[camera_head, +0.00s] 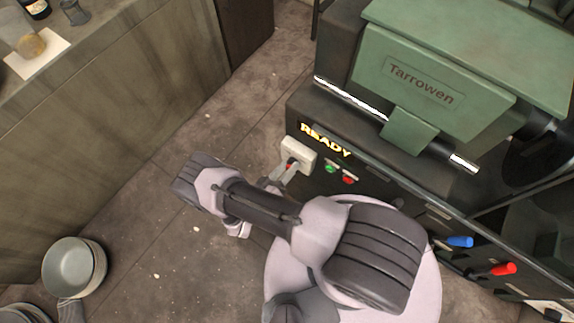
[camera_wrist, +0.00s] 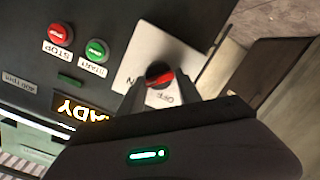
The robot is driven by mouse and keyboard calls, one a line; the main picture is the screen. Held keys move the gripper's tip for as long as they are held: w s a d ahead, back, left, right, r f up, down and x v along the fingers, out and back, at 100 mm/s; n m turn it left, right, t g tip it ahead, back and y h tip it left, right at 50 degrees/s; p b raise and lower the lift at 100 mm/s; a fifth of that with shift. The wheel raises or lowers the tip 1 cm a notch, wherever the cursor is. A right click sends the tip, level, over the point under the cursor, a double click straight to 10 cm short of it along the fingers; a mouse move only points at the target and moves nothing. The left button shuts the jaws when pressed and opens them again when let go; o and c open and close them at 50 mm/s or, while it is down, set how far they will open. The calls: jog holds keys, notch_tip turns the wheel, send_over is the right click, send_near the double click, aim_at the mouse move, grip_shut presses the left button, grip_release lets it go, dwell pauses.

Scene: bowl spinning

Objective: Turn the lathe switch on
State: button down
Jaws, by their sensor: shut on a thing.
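The lathe switch is a white plate (camera_head: 303,152) on the dark front of the green lathe (camera_head: 425,85), with a red and black rotary knob (camera_wrist: 159,74). In the wrist view the plate (camera_wrist: 150,40) carries an "OFF" label near the knob and a partly hidden label ending in "N". My gripper (camera_head: 287,170) reaches the plate from the front. In the wrist view its fingers (camera_wrist: 160,82) are shut on the knob, one on each side.
A lit "READY" sign (camera_head: 325,140), a green START button (camera_head: 330,168) and a red STOP button (camera_head: 348,178) sit beside the switch. Blue (camera_head: 460,242) and red (camera_head: 503,269) handles stick out at the lower right. A pot (camera_head: 75,265) stands at the lower left.

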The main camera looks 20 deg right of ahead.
jog(key=shift+s+d+m, duration=0.1)
jog(key=shift+m, duration=0.4)
jog(key=shift+p, duration=0.3)
jog(key=c, duration=0.9)
grip_release()
jog(key=p+v, duration=0.2)
jog(key=v, duration=1.5)
jog(key=shift+s+r, duration=0.1)
jog(key=shift+s, duration=0.15)
